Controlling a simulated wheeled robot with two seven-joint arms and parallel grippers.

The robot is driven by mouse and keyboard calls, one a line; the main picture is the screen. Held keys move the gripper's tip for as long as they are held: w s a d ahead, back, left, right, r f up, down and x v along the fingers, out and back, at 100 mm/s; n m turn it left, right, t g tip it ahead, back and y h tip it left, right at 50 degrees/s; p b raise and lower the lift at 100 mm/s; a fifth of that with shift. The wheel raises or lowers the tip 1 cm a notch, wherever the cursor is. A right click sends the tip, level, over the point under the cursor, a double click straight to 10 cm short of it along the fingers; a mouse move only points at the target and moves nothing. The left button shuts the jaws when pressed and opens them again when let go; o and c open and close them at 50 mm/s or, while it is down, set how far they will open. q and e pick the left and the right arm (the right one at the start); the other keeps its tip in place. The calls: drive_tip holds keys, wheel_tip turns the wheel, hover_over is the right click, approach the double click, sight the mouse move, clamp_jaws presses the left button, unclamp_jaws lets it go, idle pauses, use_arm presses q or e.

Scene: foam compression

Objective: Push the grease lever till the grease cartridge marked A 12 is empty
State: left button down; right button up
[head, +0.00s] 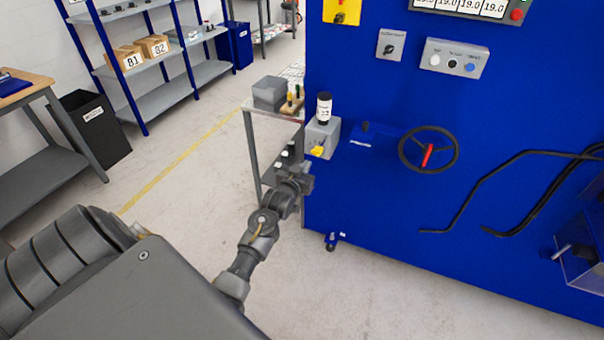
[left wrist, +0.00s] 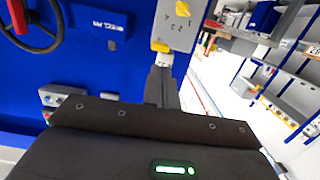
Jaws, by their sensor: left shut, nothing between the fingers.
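The grease unit is a grey box (head: 331,134) on the left end of the blue machine. A cartridge (head: 324,108) with a black body and white label stands upright on it; its marking is too small to read. The yellow grease lever (head: 318,151) is at the box's lower front. My left gripper (head: 307,183) is below the lever, apart from it, and shut with nothing held. In the left wrist view its fingers (left wrist: 161,85) are together, near the grey box (left wrist: 176,28), which shows two yellow parts. My right gripper is out of view.
The blue machine (head: 400,220) carries a handwheel (head: 428,149) and black hoses right of the unit. A trolley (head: 252,125) with a grey bin (head: 269,93) and small cartridges stands behind my left arm.

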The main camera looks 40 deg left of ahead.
use_arm(q)
drive_tip(key=shift+f+v, duration=0.1)
drive_tip(key=shift+v, duration=0.5)
drive_tip(key=shift+f+v, duration=0.15)
drive_tip(key=shift+v, duration=0.45)
drive_tip(key=s+d+f+m+g+h, duration=0.1)
drive_tip(key=s+d+f+g, duration=0.15)
drive_tip(key=f, duration=0.85)
drive_tip(key=s+d+f+m+g+h, duration=0.1)
drive_tip(key=s+d+f+g, duration=0.15)
drive_tip(key=f, duration=0.75)
drive_tip(key=s+d+f+m+g+h, duration=0.1)
drive_tip(key=s+d+f+g, duration=0.35)
drive_tip(key=s+f, duration=0.95)
drive_tip(key=s+d+f+g, duration=0.2)
drive_tip(key=s+f, duration=0.3)
drive_tip(key=s, duration=0.6)
drive_tip(key=s+d+f+m+g, duration=0.1)
drive_tip(key=s+f, duration=0.4)
drive_tip(key=s, duration=0.7)
drive_tip(key=s+d+f+m+g+h, duration=0.1)
drive_tip(key=s+f, duration=0.4)
drive_tip(key=s, duration=0.6)
drive_tip(key=shift+s+d+g+b, duration=0.25)
drive_tip(key=shift+d+g+b, duration=0.05)
drive_tip(key=shift+d+g, duration=0.55)
